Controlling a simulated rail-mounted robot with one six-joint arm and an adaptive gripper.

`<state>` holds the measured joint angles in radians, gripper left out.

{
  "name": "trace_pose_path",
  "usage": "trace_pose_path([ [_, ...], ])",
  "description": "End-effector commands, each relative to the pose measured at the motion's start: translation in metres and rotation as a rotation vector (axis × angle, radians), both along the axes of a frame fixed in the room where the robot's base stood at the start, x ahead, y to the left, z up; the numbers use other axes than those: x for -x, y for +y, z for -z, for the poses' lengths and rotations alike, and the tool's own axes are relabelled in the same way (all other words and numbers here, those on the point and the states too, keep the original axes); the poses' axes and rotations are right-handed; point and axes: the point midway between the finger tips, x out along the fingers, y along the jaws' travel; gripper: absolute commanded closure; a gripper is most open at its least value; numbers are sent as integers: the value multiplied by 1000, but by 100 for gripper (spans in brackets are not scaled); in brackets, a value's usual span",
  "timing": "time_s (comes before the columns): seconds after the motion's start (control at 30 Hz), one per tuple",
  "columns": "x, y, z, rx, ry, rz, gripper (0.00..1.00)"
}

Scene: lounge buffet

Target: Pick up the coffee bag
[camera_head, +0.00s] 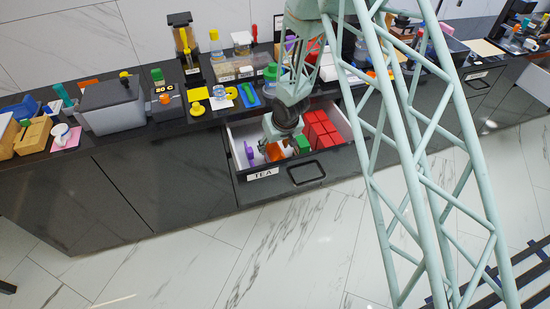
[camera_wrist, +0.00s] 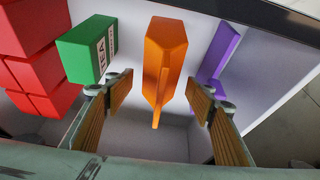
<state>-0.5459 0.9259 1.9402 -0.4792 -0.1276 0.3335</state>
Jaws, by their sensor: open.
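An orange bag-shaped thing (camera_wrist: 165,48) with a thin fin lies in the open drawer (camera_head: 341,120), between my fingertips in the wrist view. It may be the coffee bag; no label on it is readable. In the head view its orange part (camera_head: 274,151) is partly hidden by my gripper (camera_head: 284,146). My gripper (camera_wrist: 160,95) is open, pointing down into the drawer, with one finger on each side of the orange thing.
A green box (camera_wrist: 88,46) marked TEA and several red boxes (camera_wrist: 34,75) lie on one side of the orange thing. A purple thing (camera_wrist: 219,52) lies on the other side. The drawer front bears a TEA label (camera_head: 263,174). Bottles and containers crowd the countertop behind.

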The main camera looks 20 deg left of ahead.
Motion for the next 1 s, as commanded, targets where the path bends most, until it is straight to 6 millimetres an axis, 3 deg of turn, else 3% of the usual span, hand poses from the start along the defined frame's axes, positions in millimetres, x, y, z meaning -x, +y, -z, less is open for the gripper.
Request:
trace_pose_path([
  [0.27,-2,2,8,1,1,0,50],
  [0.7,-14,12,44,0,0,1,50],
  [1.0,-16,13,48,0,0,1,50],
])
